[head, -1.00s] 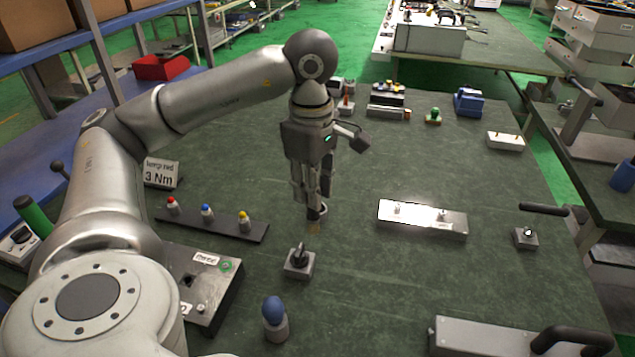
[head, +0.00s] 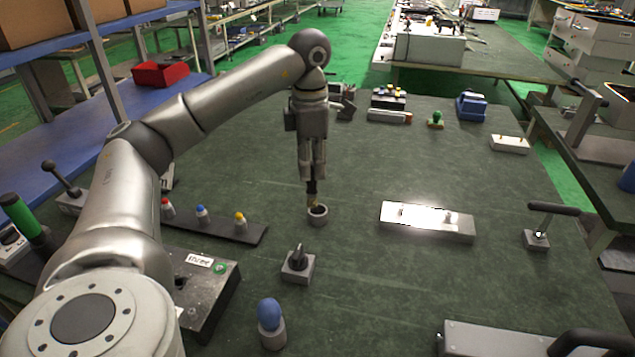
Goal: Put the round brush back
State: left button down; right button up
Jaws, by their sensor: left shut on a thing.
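My left gripper (head: 312,176) points straight down over the green table and is shut on the round brush (head: 312,199), whose dark shaft and tan lower end show below the fingers. A small round grey holder (head: 318,216) with an open top stands directly below. The brush's lower end overlaps the holder's far rim in the head view; I cannot tell whether it is inside the opening or just behind or above it. The brush's upper part is hidden by the fingers. My right gripper is not in view.
A black strip with coloured-capped bottles (head: 210,222) lies left, a shiny metal plate (head: 428,221) right. The table between plate and holder is clear.

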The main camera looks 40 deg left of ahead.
aim_at(317, 182)
pick_arm(q)
jog(key=shift+w+a+f+p, duration=0.2)
jog(key=shift+w+f, duration=0.3)
jog(key=shift+f, duration=0.65)
jog(key=shift+w+a+f+p, duration=0.15)
jog(key=shift+w+f, duration=0.3)
jog(key=shift+f, duration=0.7)
jog(key=shift+w+a+f+p, duration=0.15)
jog(key=shift+w+f, duration=0.35)
jog(key=shift+f, duration=0.65)
jog(key=shift+f, duration=0.15)
jog(key=c, duration=1.3)
grip_release()
jog(key=shift+o, duration=0.2)
notch_tip(317, 182, up, 12)
jog(key=shift+r, duration=0.2)
